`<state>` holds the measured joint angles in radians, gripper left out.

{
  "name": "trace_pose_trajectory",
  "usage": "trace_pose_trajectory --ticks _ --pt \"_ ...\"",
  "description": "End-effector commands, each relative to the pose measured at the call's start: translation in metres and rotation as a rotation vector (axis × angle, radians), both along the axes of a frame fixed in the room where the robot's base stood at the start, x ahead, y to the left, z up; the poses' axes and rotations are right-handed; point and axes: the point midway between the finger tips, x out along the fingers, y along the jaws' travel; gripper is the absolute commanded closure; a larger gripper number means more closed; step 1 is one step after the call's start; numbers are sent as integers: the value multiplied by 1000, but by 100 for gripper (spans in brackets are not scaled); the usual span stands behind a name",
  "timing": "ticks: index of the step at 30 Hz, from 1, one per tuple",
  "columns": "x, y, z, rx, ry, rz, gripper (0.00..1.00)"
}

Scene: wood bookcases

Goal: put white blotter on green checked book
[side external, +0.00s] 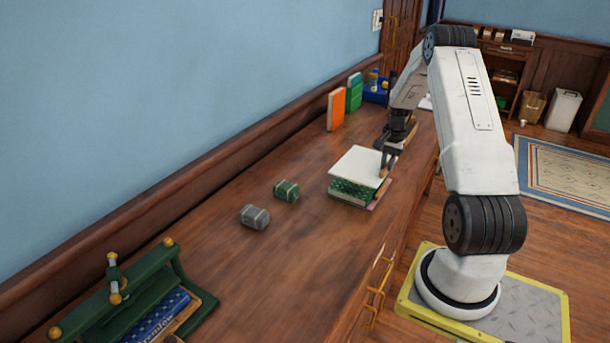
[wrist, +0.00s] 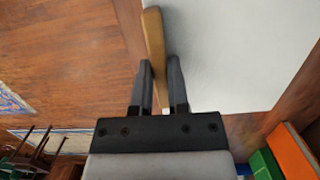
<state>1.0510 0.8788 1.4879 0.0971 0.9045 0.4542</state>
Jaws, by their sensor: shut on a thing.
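The white blotter (side external: 357,163) is a flat white sheet lying over the green checked book (side external: 352,190) in the side view. The book's green checked side shows below it; most of its top is hidden. I cannot tell whether the blotter touches the book or hangs just above it. My gripper (side external: 386,163) is at the blotter's right edge. In the wrist view, my gripper (wrist: 162,70) is shut on a tan wooden strip along the edge of the white blotter (wrist: 230,50).
A grey block (side external: 254,217) and a small green block (side external: 286,190) sit left of the book. An orange book (side external: 336,109) and a green book (side external: 355,92) stand behind, near a blue tray (side external: 376,92). A green rack (side external: 150,290) stands front left. The middle front wood is clear.

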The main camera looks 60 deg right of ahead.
Motion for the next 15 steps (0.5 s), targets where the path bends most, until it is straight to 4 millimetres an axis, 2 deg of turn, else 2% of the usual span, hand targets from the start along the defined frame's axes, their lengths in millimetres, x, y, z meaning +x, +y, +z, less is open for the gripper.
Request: trace_pose_trajectory --ticks 6,15 --pt "12 -13 -22 1 0 0 100" --pt "18 -20 -31 0 0 0 100"
